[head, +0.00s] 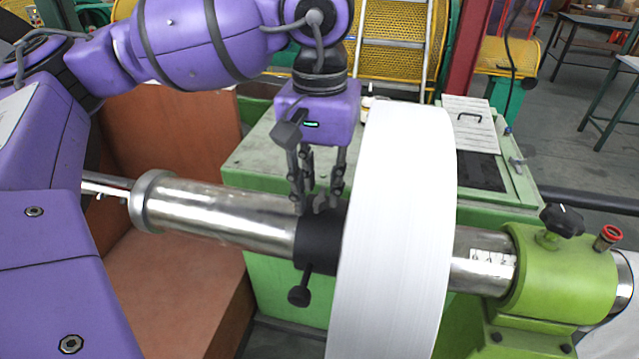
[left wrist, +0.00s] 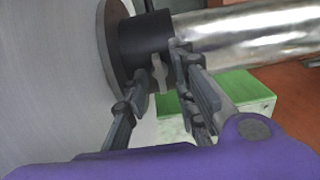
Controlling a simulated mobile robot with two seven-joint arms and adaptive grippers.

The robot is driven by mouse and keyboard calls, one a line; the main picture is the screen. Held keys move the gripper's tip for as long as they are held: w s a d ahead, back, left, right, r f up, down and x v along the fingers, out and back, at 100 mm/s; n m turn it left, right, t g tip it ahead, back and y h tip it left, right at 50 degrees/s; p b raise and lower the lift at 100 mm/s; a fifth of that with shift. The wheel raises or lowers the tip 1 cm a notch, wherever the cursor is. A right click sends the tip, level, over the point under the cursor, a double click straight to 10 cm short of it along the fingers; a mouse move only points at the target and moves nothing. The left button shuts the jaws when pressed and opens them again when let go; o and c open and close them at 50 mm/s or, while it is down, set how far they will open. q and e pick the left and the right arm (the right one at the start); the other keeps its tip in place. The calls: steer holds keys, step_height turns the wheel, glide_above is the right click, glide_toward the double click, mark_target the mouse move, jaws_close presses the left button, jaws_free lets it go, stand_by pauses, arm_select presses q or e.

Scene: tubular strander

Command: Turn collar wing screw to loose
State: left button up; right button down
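The black collar (head: 318,245) sits around the shiny steel shaft, against the left face of a large white reel. A small grey wing screw (head: 320,204) stands on top of the collar; it also shows in the left wrist view (left wrist: 158,73). My left gripper (head: 319,200) points down over the collar, one finger on each side of the wing screw. In the left wrist view its fingers (left wrist: 162,68) are apart, with the wing screw between their tips; I cannot tell whether they touch it. My right gripper is in neither view.
The white reel (head: 395,230) stands close to the right of my left gripper. A black-knobbed rod (head: 300,296) sticks out below the collar. The steel shaft (head: 220,208) runs left, and a green bearing block (head: 560,275) stands right. A green cabinet (head: 260,155) is behind.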

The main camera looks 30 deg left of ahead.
mark_target(320, 193)
arm_select(q)
steer(key=shift+c, duration=0.4)
jaws_close()
steer(key=shift+n, duration=1.5)
steer(key=shift+o, duration=0.4)
jaws_free()
step_height(320, 193, up, 12)
